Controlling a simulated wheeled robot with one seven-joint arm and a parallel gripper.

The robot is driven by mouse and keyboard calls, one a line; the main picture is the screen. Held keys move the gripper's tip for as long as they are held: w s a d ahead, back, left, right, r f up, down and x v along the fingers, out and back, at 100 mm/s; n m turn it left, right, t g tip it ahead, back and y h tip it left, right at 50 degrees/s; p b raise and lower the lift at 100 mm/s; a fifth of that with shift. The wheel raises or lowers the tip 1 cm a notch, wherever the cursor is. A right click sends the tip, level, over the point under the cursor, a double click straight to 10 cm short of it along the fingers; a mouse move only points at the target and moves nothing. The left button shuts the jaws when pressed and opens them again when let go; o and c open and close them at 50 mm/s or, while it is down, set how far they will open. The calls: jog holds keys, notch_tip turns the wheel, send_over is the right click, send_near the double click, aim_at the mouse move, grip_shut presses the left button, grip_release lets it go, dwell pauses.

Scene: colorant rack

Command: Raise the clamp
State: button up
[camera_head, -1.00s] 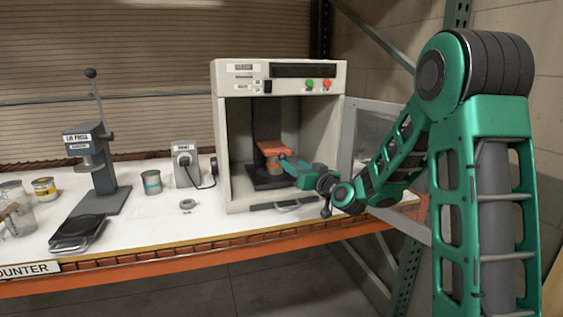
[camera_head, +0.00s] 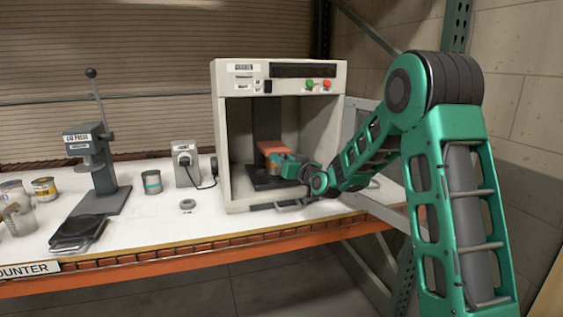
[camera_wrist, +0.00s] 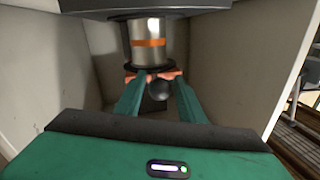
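The clamp's orange plate (camera_head: 271,146) is inside the open white machine (camera_head: 222,150), in front of a dark upright post. A metal can with an orange band shows in the wrist view (camera_wrist: 147,45), against a dark round plate (camera_wrist: 145,10). My gripper (camera_head: 277,159) reaches into the machine from the right, at the clamp. In the wrist view its green fingers (camera_wrist: 153,78) are apart, with a dark round knob (camera_wrist: 160,90) between them. No firm grip on the knob is visible. In the head view the gripper hides part of the can and clamp.
The machine's side walls and its open door (camera_head: 362,125) on the right leave limited room around my arm. A lid press (camera_head: 97,165), a small can (camera_head: 152,182), a socket box (camera_head: 187,163) and a ring (camera_head: 187,204) stand on the white counter to the left.

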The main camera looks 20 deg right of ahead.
grip_shut()
notch_tip(320, 180, up, 8)
jog(key=shift+r, duration=0.15)
jog(key=shift+o, duration=1)
grip_release()
jog(key=shift+o, duration=0.9)
jog(key=shift+f, duration=0.25)
jog(key=s+d, duration=0.2)
jog(key=s, duration=0.8)
jog(key=shift+s, duration=0.25)
jog(key=shift+d+f, duration=0.1)
